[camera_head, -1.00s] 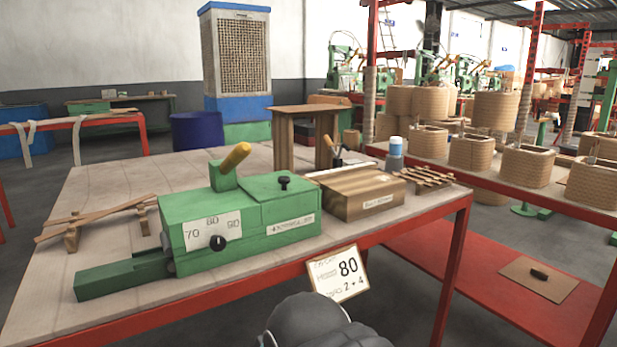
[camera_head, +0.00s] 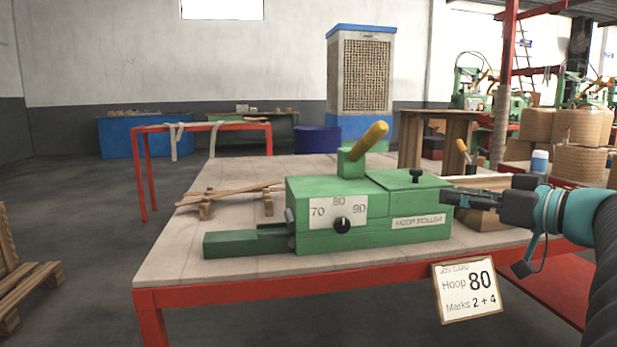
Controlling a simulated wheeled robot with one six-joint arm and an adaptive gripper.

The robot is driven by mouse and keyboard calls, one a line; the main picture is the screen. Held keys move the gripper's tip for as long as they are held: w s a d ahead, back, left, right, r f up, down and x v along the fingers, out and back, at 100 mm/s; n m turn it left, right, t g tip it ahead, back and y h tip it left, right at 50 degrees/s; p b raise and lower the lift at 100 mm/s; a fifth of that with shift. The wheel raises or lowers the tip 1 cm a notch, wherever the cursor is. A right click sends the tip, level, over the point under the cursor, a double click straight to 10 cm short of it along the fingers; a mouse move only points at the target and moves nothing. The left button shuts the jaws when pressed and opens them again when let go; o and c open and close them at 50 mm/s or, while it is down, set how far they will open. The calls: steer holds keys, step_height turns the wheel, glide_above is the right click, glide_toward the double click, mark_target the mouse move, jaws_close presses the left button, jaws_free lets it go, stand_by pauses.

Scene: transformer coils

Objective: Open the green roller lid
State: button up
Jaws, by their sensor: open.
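The green hoop roller (camera_head: 320,215) stands on the table with a dial marked 70, 80 and 90 and a yellow-handled lever (camera_head: 367,138). Its green lid (camera_head: 408,180) lies flat on the right part of the body and carries a small black knob (camera_head: 416,174). My gripper (camera_head: 450,198) reaches in from the right, with its open fingers at the right end of the roller, slightly below the lid's level. I cannot tell whether the fingertips touch the green body. Nothing shows between them.
A card (camera_head: 468,291) reading Hoop 80, Marks 2 + 4 hangs at the table's front edge. A wooden box (camera_head: 490,222) stands behind my gripper, partly hidden. Wooden strips on blocks (camera_head: 236,197) lie left of the roller. The table (camera_head: 180,255) is clear at its front left.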

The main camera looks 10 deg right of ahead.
mark_target(421, 171)
steer(key=shift+n+t, duration=0.4)
steer(key=shift+t, duration=0.3)
steer(key=w+a, duration=0.1)
steer(key=w, duration=0.3)
steer(key=w+r+p, duration=0.1)
steer(key=w, duration=0.3)
steer(key=w+a+r, duration=0.1)
steer(key=w, duration=0.3)
steer(key=shift+a+p, duration=0.3)
jaws_close()
